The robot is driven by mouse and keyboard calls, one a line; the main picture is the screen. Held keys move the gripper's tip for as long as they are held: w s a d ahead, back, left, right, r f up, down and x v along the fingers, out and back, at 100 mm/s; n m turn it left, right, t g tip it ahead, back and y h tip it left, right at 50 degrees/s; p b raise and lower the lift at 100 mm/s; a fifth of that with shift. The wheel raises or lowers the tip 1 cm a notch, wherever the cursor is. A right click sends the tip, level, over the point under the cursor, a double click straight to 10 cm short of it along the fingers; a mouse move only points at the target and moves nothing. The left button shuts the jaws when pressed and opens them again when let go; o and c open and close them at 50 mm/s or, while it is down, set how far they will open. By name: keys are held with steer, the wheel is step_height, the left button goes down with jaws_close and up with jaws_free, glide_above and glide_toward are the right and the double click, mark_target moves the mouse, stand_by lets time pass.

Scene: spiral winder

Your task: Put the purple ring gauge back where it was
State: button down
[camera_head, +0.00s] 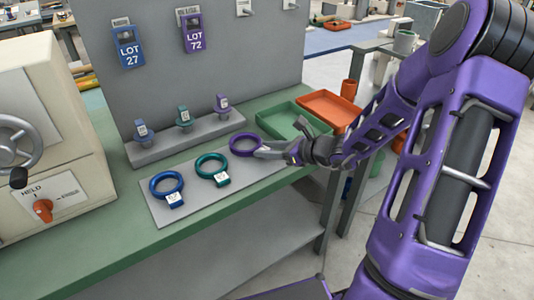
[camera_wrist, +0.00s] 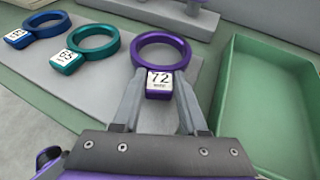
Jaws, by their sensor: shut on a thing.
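The purple ring gauge (camera_head: 245,145) is at the right end of a grey plate (camera_head: 190,212) on the green bench. It also shows in the wrist view (camera_wrist: 162,52), with a white tag reading 72 on its handle. My gripper (camera_wrist: 160,92) is shut on that handle, one finger on each side. In the head view my gripper (camera_head: 270,150) reaches in from the right. I cannot tell whether the ring touches the plate or is held just above it.
A teal ring gauge (camera_head: 211,168) and a blue ring gauge (camera_head: 166,186) lie on the plate to the left. Behind is a grey stand (camera_head: 160,150) with three small tagged pieces. A green tray (camera_head: 285,122) and an orange tray (camera_head: 340,108) are right. A beige machine (camera_head: 60,130) stands left.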

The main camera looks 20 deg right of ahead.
steer(key=shift+f, duration=0.25)
steer(key=shift+f, duration=0.1)
steer(key=shift+f, duration=0.15)
steer(key=shift+c, duration=2.2)
jaws_free()
steer(key=shift+s+d+r, duration=0.15)
steer(key=shift+r, duration=0.25)
steer(key=p+v, duration=0.2)
steer(key=v, duration=0.9)
steer(key=shift+s, duration=0.2)
